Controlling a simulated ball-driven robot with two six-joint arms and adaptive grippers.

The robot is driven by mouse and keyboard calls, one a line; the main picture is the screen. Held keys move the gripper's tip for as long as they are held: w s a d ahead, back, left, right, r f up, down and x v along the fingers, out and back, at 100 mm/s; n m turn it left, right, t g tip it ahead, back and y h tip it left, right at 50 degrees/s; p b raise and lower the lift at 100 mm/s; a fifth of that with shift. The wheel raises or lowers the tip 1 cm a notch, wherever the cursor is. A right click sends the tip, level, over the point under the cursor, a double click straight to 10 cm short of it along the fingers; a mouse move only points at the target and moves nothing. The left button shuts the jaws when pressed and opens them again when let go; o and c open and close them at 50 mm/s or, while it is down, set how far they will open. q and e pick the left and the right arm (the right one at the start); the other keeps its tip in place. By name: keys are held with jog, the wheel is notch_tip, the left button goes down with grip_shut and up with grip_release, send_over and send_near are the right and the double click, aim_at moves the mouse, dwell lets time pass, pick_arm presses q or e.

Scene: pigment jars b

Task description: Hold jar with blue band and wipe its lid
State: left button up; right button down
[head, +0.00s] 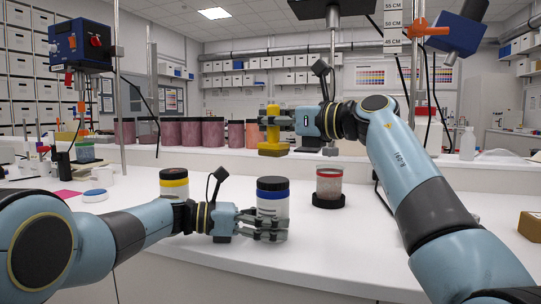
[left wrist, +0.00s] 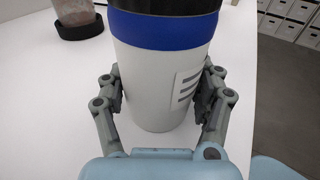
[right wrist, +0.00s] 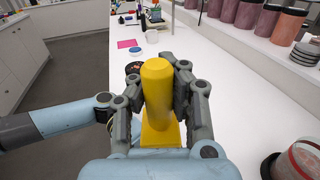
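The jar with the blue band (head: 272,205) stands upright on the white table, with a black lid (head: 272,183). In the left wrist view the white jar body (left wrist: 155,90) sits between the fingers of my left gripper (left wrist: 160,92), which press against both sides below the blue band. My right gripper (right wrist: 160,88) is shut on the yellow handle of a wiping tool (right wrist: 157,95). In the head view the tool (head: 272,132) hangs upright with its block-shaped pad downward, above the lid and apart from it. The tool's underside is mostly hidden.
A yellow-banded jar (head: 174,182) stands left, behind my left arm. A red-banded jar (head: 329,182) stands right on a black round base (head: 328,201). A white-and-blue round item (head: 95,195) and a pink sheet (head: 67,194) lie at left. A cardboard box (head: 533,226) is far right.

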pick_arm(q)
jog(key=o, duration=0.4)
jog(key=shift+o, duration=0.2)
jog(key=shift+w+r, duration=0.1)
jog(key=shift+r, duration=0.05)
jog(key=v, duration=1.2)
jog(key=shift+w, duration=0.1)
jog(key=shift+a, duration=0.1)
